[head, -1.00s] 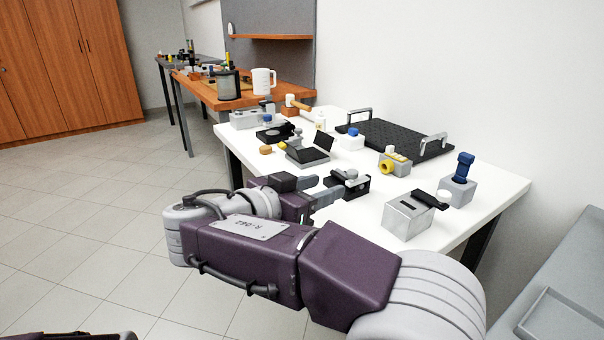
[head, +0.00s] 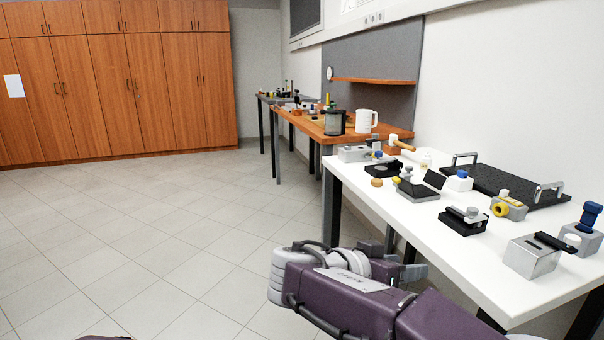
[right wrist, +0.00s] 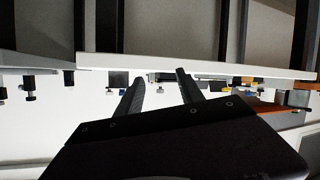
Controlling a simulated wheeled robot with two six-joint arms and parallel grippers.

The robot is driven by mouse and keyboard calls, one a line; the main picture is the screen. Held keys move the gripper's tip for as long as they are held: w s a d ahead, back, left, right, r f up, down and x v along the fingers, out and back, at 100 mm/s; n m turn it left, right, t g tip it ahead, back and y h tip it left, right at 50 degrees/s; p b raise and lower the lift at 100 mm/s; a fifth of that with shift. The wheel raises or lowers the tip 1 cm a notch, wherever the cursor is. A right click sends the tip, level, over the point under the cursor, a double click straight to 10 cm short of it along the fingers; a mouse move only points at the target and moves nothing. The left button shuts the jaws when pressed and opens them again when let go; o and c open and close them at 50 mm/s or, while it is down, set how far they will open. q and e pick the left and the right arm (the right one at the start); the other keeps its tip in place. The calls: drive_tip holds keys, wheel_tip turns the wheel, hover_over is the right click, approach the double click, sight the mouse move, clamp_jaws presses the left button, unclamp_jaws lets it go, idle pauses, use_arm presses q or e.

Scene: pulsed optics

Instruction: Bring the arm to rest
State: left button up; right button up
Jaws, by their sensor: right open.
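My right arm, purple and grey, comes in from the lower right of the head view. Its right gripper (head: 412,271) is beside the front edge of the white table (head: 405,212), apart from the items on it. In the right wrist view the two dark fingers of the right gripper (right wrist: 160,84) are spread with nothing between them. The table edge (right wrist: 190,66) shows beyond the fingertips there. My left gripper is not in view; only a bit of purple body shows at the bottom edge of the head view.
The white table holds a black breadboard (head: 505,184), a grey box (head: 531,257), a black-based mount (head: 463,220) and several small optics parts. An orange-topped bench (head: 385,134) with a white jug (head: 366,121) stands behind. The tiled floor (head: 150,235) at left is clear.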

drive_tip(key=s+f+n+g+y+p, duration=0.3)
drive_tip(key=s+f+y, duration=0.35)
drive_tip(key=f, duration=0.65)
drive_tip(key=s+f+n+g+y, duration=0.3)
drive_tip(key=s+f+n+y, duration=0.35)
drive_tip(key=f, duration=0.75)
wheel_tip(320, 180, up, 38)
drive_tip(key=a+h+p, duration=0.1)
drive_tip(key=p, duration=3.7)
drive_tip(key=shift+s+f+m, duration=0.15)
drive_tip(key=shift+s+m, duration=0.3)
